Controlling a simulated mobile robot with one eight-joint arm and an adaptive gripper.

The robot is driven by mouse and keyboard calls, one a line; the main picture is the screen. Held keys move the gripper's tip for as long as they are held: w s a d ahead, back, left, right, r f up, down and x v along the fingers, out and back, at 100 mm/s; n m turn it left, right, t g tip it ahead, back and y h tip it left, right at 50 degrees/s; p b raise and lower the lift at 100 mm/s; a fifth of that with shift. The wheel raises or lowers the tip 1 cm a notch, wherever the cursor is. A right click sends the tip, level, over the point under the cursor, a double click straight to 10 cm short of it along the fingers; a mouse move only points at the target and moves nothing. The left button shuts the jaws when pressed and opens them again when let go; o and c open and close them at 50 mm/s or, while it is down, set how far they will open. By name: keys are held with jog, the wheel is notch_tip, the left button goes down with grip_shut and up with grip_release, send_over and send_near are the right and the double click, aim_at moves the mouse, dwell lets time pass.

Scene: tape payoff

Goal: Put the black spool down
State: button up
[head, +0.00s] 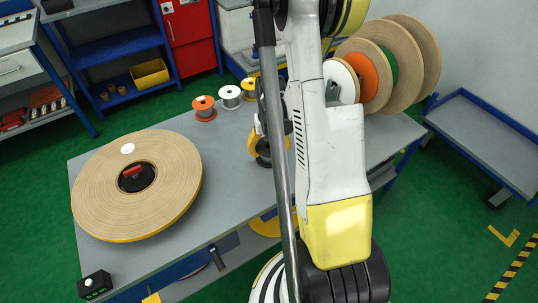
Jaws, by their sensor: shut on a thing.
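My gripper (263,157) is at the end of my arm, over the middle of the grey table (225,185). It is mostly hidden behind a grey pole and my white arm link, with only yellow and dark parts of the arm's end showing. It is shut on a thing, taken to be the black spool. The spool's outline cannot be told from the dark parts around it. Whether it touches the table cannot be seen.
Orange (205,109), white (230,97) and yellow (249,88) spools stand in a row at the table's back edge. A large tan reel (100,185) lies flat at the left. Several big reels (410,60) stand upright at the back right. A small black box (95,286) sits front left.

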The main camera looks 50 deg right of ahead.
jog(key=shift+f, duration=0.1)
jog(key=shift+f, duration=0.15)
jog(key=o, duration=1.7)
notch_tip(320, 180, up, 12)
jog(key=r+p, duration=0.1)
jog(key=p, duration=0.5)
jog(key=a+r+n+t+h, duration=0.1)
jog(key=a+r+n+t, duration=0.2)
jog(key=a+r, duration=0.8)
jog(key=s+a+r+n+t, duration=0.1)
jog(key=s+a+r, duration=0.1)
jog(key=a, duration=0.3)
jog(key=s+a+r+n+t, duration=0.1)
jog(key=a+r, duration=0.1)
jog(key=a, duration=0.2)
jog(key=s+a+r+n+t, duration=0.2)
jog(key=a, duration=0.3)
jog(key=shift+s+a+r+y, duration=0.25)
jog(key=shift+s+a+y, duration=0.05)
jog(key=shift+s+y, duration=0.1)
